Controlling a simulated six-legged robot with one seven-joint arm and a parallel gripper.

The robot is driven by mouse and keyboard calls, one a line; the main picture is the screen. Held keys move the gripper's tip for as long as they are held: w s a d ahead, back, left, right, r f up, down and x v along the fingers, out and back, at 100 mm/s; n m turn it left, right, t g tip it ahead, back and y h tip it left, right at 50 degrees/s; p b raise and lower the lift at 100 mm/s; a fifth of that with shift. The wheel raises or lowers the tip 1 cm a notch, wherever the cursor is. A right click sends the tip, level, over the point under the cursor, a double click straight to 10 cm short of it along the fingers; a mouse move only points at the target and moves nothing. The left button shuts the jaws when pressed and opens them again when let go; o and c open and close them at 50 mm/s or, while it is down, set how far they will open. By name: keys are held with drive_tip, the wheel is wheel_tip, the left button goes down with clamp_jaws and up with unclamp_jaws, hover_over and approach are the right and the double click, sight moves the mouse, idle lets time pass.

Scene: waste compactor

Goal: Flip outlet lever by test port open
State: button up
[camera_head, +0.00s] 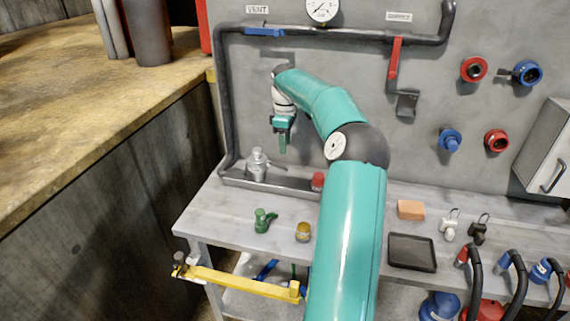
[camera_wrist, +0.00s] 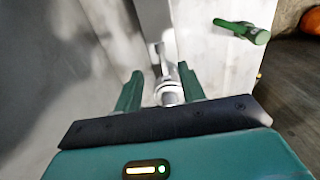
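My gripper (camera_head: 283,137) points down above the left end of the bench, its two green fingers spread and nothing gripped. In the wrist view my gripper (camera_wrist: 160,72) frames a silver fitting (camera_wrist: 169,92) with a thin upright grey lever-like part. In the head view a silver fitting (camera_head: 258,166) stands in the shallow tray, below and left of my fingers. A green-handled fitting (camera_head: 264,221) stands on the bench in front of the tray; a green handle (camera_wrist: 248,32) shows at the wrist view's upper right. No outlet or test port label is readable.
The grey pipe (camera_head: 229,110) runs down left of my gripper. A blue lever (camera_head: 265,32) and a red lever (camera_head: 394,58) sit on the upper pipe. A red cap (camera_head: 318,181), a yellow jar (camera_head: 303,232) and a black tray (camera_head: 411,253) are on the bench (camera_head: 225,207).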

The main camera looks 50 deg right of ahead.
sight(285, 169)
wheel_tip(285, 169, down, 9)
drive_tip(key=shift+r, duration=0.2)
drive_tip(key=shift+c, duration=0.2)
clamp_jaws()
